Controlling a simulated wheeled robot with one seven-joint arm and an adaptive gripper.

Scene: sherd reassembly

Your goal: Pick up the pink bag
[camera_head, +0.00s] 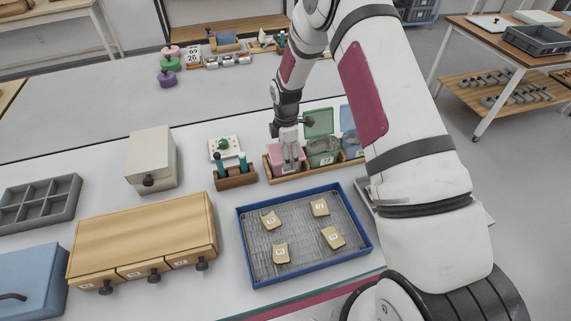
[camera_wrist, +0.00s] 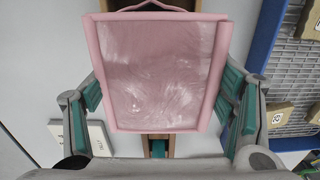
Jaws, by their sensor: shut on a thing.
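The pink bag (camera_head: 283,160) stands in a wooden rack at the back of the white table, at the left end of a row of bags. In the wrist view the pink bag (camera_wrist: 157,72) fills the middle, with a pale see-through face and a thin pink loop at the top. My gripper (camera_head: 290,150) is over the bag in the head view. In the wrist view my gripper (camera_wrist: 160,110) has its teal-padded fingers at the bag's left and right edges, shut on it. I cannot tell whether the bag's base is clear of the rack.
A green bag (camera_head: 320,140) and a blue bag (camera_head: 349,130) stand to the right in the wooden rack (camera_head: 308,171). A small wooden holder (camera_head: 235,180) stands at left. A blue-rimmed tray (camera_head: 246,244) with several tagged sherds lies in front.

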